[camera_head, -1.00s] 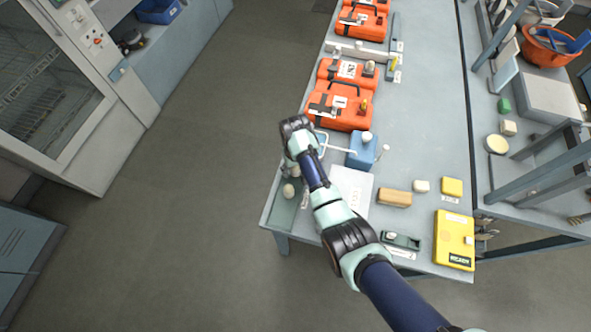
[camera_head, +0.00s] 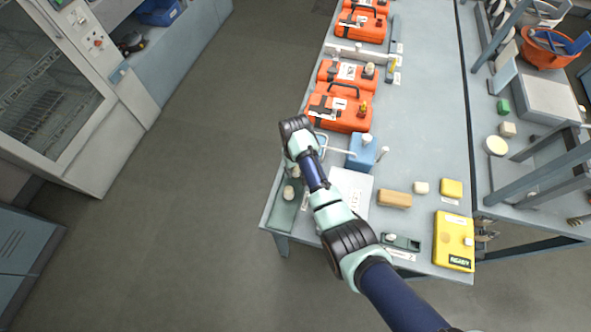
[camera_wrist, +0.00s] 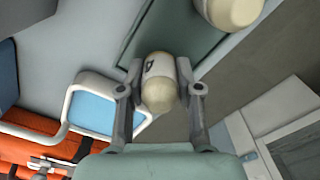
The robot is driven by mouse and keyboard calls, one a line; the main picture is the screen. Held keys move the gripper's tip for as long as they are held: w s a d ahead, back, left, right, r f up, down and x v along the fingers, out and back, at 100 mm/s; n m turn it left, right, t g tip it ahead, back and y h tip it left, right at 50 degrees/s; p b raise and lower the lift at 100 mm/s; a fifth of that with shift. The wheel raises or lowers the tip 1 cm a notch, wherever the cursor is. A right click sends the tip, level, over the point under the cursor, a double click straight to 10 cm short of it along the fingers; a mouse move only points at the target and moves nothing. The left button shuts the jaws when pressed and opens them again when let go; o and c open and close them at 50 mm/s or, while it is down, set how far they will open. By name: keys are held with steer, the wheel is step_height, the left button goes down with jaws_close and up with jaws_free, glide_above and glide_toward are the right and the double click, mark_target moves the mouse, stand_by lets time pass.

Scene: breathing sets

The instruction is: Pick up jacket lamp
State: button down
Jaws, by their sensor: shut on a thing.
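A small cream, rounded lamp (camera_wrist: 159,95) with a dark mark on its side sits between the two fingers of my gripper (camera_wrist: 160,72) in the wrist view. It looks like the jacket lamp. The fingers are shut on its sides. In the head view my arm hides most of the gripper and the held lamp, above the near left end of the bench. I cannot tell whether the lamp touches the surface below.
A green-grey tray (camera_head: 281,214) with another cream rounded piece (camera_head: 288,193) lies at the bench's left edge. That piece also shows close by in the wrist view (camera_wrist: 236,8). A blue box (camera_head: 361,153), a white-framed blue item (camera_wrist: 97,110) and orange cases (camera_head: 338,110) stand nearby.

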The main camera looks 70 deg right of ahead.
step_height(320, 180, up, 19)
steer(key=p, duration=0.8)
